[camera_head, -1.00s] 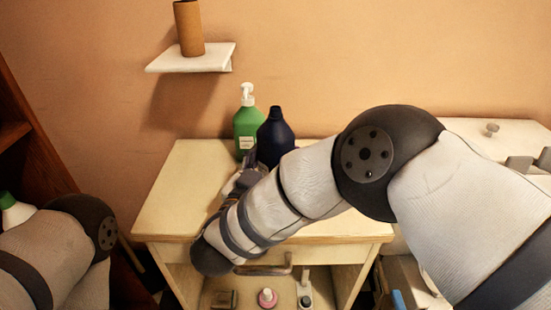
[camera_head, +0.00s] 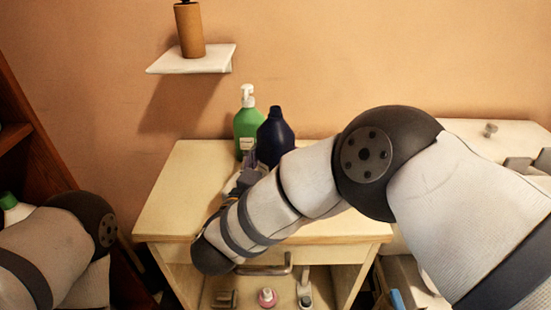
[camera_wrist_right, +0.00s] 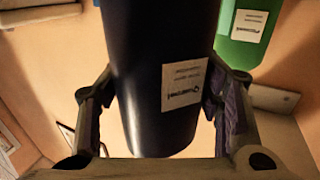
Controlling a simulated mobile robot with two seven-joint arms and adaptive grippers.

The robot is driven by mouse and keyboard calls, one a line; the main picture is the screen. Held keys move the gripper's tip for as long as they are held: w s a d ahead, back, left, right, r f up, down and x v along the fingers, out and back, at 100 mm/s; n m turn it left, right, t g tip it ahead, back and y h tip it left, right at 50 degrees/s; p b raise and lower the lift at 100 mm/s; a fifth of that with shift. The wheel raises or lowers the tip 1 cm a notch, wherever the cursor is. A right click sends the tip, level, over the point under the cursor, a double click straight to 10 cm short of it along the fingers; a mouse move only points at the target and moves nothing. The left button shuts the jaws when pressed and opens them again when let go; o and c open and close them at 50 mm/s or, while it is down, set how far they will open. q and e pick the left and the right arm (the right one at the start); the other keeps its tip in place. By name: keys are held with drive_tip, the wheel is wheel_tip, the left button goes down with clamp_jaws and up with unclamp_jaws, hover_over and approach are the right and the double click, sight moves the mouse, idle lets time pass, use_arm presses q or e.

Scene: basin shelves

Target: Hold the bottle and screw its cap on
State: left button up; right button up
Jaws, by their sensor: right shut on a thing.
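The dark blue bottle (camera_head: 275,137) stands upright at the back of the small cabinet top, beside a green pump bottle. Its narrow neck points up; I cannot make out a separate cap on it. In the right wrist view the bottle (camera_wrist_right: 150,60), with a white label, fills the space between the fingers. My right gripper (camera_head: 248,168) is shut on the bottle from the front left, its fingers (camera_wrist_right: 165,108) on both sides of the body. My left arm shows at the lower left, but its gripper is out of view.
The green pump bottle (camera_head: 247,128) stands close to the blue bottle's left. A white wall shelf (camera_head: 192,62) holds a brown tube (camera_head: 190,35) with a dark top. The left part of the cabinet top (camera_head: 185,185) is free. Small items lie in the open compartment below.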

drive_tip(key=o, duration=1.1)
drive_tip(key=shift+o, duration=0.2)
